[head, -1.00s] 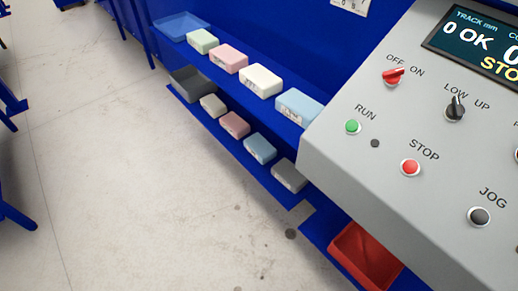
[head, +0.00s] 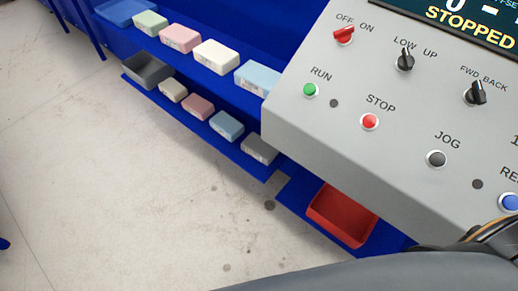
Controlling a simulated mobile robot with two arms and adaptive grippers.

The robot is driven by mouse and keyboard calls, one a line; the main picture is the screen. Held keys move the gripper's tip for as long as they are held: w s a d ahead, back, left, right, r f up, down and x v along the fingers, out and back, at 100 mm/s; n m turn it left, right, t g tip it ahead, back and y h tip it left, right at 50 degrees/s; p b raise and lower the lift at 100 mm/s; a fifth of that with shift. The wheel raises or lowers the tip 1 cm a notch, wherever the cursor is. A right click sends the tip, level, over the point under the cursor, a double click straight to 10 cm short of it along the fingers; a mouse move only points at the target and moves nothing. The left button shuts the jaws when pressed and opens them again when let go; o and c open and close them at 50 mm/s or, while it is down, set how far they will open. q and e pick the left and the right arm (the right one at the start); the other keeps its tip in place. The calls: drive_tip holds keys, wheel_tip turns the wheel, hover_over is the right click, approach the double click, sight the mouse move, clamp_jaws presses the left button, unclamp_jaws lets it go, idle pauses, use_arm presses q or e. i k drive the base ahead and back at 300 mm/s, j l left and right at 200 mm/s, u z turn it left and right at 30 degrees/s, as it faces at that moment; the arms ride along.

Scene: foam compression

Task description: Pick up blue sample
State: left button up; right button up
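Two blue samples show in the head view. A light blue block (head: 257,77) lies on the upper blue shelf, partly hidden at its right by the control panel. A smaller blue block (head: 227,126) lies on the lower shelf between a pink block (head: 197,106) and a grey block (head: 259,148). No gripper shows in the view. A dark rounded part of my own arm crosses the bottom right.
A grey control panel (head: 400,190) with knobs and buttons fills the right side. A red bin (head: 341,214) sits below it, a grey bin (head: 147,70) at the lower shelf's left end. White, pink and green blocks share the upper shelf.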

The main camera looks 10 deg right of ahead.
sight(222, 123)
drive_tip(key=z, duration=0.6)
drive_tip(key=i+j+z, duration=0.25)
drive_tip(key=j+z, duration=0.25)
drive_tip(key=j, duration=0.2)
drive_tip(key=i+j+z, duration=0.25)
drive_tip(key=j+z, duration=0.2)
drive_tip(key=j, duration=0.3)
drive_tip(key=k, duration=0.05)
